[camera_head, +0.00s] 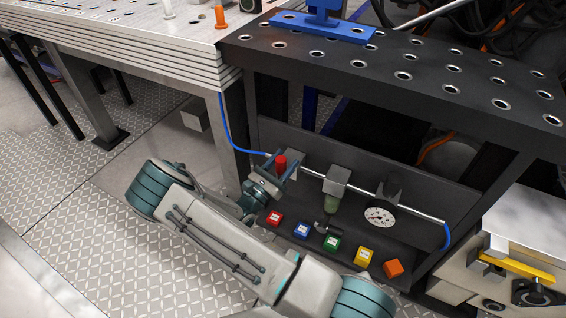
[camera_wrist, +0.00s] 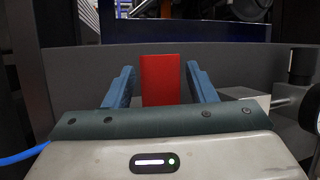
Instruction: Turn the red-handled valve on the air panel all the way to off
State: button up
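The red valve handle (camera_head: 281,162) stands on the left part of the air panel (camera_head: 330,150), on the metal pipe near the blue hose. My gripper (camera_head: 281,168) is at the handle. In the wrist view the red handle (camera_wrist: 162,80) stands upright between the two blue fingers of my gripper (camera_wrist: 164,86). The fingers are open, with a gap on each side of the handle. The lower part of the handle and the valve body are hidden behind the gripper in the wrist view.
Right of the valve are a filter unit (camera_head: 335,184) and a pressure gauge (camera_head: 380,214). Several coloured blocks, including a red one (camera_head: 274,218) and a green one (camera_head: 332,242), lie on the shelf below. A dark perforated table top (camera_head: 400,66) overhangs the panel.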

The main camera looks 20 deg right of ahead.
jog(key=v, duration=1.4)
jog(key=shift+r, duration=0.1)
dwell(1.4)
jog(key=s+d+r+m+g+y+p, duration=0.3)
jog(key=s+d+r+m+g+y, duration=0.1)
jog(key=r+m+g, duration=0.4)
jog(key=s+d+r+m+g+y+p, duration=0.45)
jog(key=r+m+g, duration=0.25)
jog(key=r, duration=0.3)
jog(key=s+a+r+m+t+y+p, duration=0.1)
jog(key=s+r+m+t+y+p, duration=0.2)
jog(key=r, duration=0.7)
jog(key=s+r+m+t+y+p, duration=0.3)
jog(key=s+r+m+y, duration=0.3)
jog(key=r, duration=0.5)
jog(key=shift+s+a+r+m+y+p, duration=0.3)
jog(key=shift+a+r+y+p, duration=0.1)
jog(key=shift+y, duration=0.45)
